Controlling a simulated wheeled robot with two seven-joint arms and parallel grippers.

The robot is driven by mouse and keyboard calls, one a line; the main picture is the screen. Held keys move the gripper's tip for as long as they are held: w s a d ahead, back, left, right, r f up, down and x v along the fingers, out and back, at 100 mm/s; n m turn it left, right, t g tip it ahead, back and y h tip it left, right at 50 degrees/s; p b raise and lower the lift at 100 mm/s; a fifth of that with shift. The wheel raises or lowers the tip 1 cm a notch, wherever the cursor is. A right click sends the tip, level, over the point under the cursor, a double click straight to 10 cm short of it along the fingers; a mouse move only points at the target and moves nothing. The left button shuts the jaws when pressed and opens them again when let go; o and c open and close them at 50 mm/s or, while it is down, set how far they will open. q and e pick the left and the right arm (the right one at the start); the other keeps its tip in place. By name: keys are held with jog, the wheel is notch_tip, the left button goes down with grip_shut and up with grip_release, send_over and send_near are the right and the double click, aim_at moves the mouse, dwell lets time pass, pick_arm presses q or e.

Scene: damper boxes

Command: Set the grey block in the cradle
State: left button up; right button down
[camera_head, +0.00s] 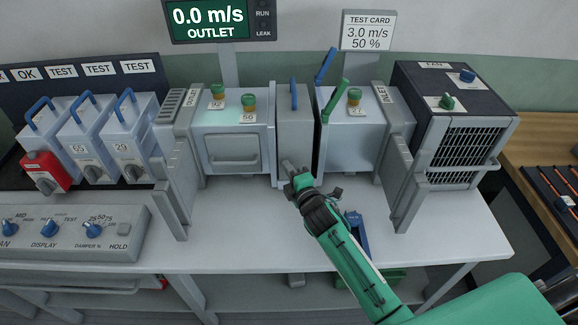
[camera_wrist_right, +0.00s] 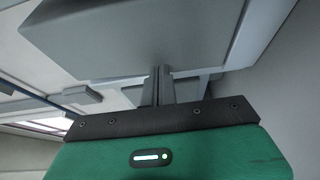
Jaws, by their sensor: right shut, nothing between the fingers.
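The grey block (camera_head: 295,125) stands upright in the gap between the left and right duct boxes, with a blue handle (camera_head: 293,93) on its top. The cradle is not clearly separate from this gap; the block hides most of it. My right gripper (camera_head: 288,166) is shut and empty, at the lower front of the block. In the right wrist view, the closed fingers (camera_wrist_right: 158,78) point at a grey body (camera_wrist_right: 150,40), likely the block; I cannot tell whether they touch it. My left gripper is out of view.
A blue lever (camera_head: 326,66) and a green lever (camera_head: 331,102) rise just right of the block. The left duct box (camera_head: 233,150) and right duct box (camera_head: 355,140) flank it closely. The fan box (camera_head: 455,120) stands at right.

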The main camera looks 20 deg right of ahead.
aim_at(291, 160)
jog(key=shift+w+d, duration=0.95)
jog(key=shift+w, duration=0.25)
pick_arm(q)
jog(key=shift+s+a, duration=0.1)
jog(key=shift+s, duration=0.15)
pick_arm(e)
jog(key=shift+a, duration=0.1)
